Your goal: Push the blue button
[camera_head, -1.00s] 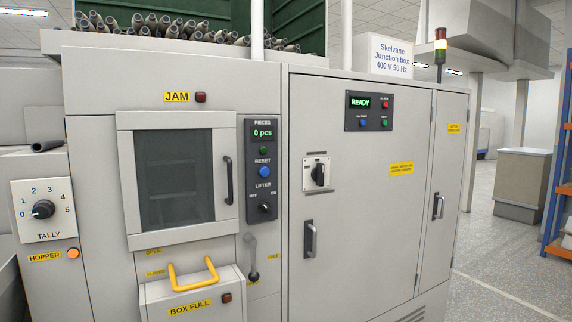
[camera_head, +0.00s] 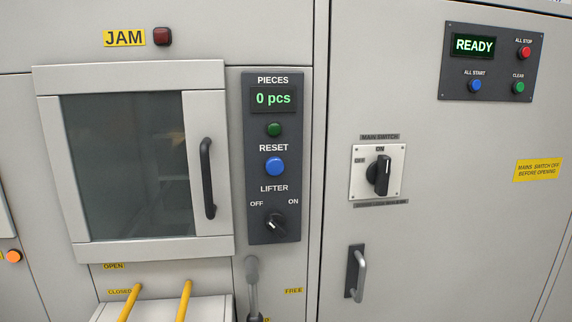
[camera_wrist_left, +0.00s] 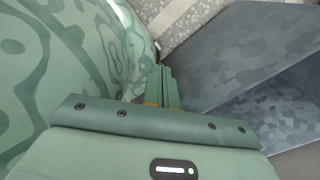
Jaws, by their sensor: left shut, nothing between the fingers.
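A round blue button (camera_head: 275,167) sits under the word RESET on a dark vertical panel (camera_head: 262,230) in the head view. A second, smaller blue button (camera_head: 475,86) is marked ALL START on the dark panel at the upper right. Neither arm shows in the head view, and both blue buttons are unobstructed. In the left wrist view my left gripper (camera_wrist_left: 164,74) has its green fingers together with nothing between them. No button shows in that view. My right gripper is not in view.
A lifter knob (camera_head: 276,224) and a green button (camera_head: 274,130) share the RESET panel. A door handle (camera_head: 207,178) stands out to its left, a main switch (camera_head: 380,174) to its right. A grey lever (camera_head: 253,285) and yellow handle bars (camera_head: 183,299) project below.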

